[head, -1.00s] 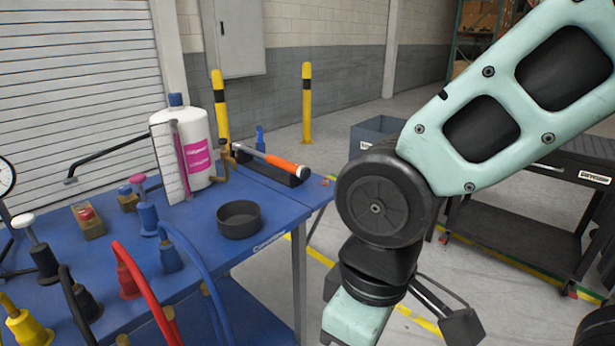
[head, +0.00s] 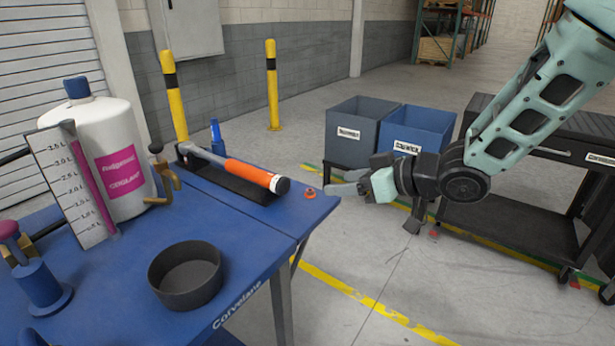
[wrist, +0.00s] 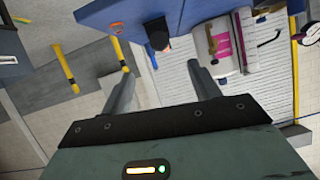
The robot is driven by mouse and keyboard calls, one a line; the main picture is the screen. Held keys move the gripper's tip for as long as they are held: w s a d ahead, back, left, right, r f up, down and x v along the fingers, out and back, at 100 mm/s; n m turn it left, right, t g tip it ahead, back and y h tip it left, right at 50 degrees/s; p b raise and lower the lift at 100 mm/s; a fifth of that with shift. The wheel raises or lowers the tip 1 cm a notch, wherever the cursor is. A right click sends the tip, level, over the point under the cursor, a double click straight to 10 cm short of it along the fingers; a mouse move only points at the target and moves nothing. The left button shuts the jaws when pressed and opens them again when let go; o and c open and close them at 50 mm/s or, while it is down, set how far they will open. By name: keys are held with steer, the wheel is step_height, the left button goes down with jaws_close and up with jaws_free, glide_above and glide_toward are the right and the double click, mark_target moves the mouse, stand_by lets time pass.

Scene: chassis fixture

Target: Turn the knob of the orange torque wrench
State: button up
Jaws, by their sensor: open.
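The orange torque wrench (head: 245,172) lies on a dark holder near the far right corner of the blue table, its grey shaft to the left. Its dark, pale-ringed knob end (head: 282,186) faces right, toward my gripper. My gripper (head: 343,182) is open and empty, just right of the table edge, apart from the knob, with its fingers pointing left. In the wrist view the two spread fingers (wrist: 160,70) have nothing between them, and the dark end of the wrench and holder (wrist: 157,35) shows ahead of them.
A small red button-like part (head: 310,193) sits at the table corner (head: 290,215). A black round dish (head: 186,275), a white bottle (head: 122,165) and a graduated gauge (head: 75,185) stand to the left. Grey (head: 350,140) and blue bins (head: 415,135) stand behind my gripper.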

mark_target(286, 186)
steer(key=x, duration=1.7)
steer(key=shift+w+a+r, duration=0.1)
steer(key=shift+w, duration=0.2)
steer(key=c, duration=1)
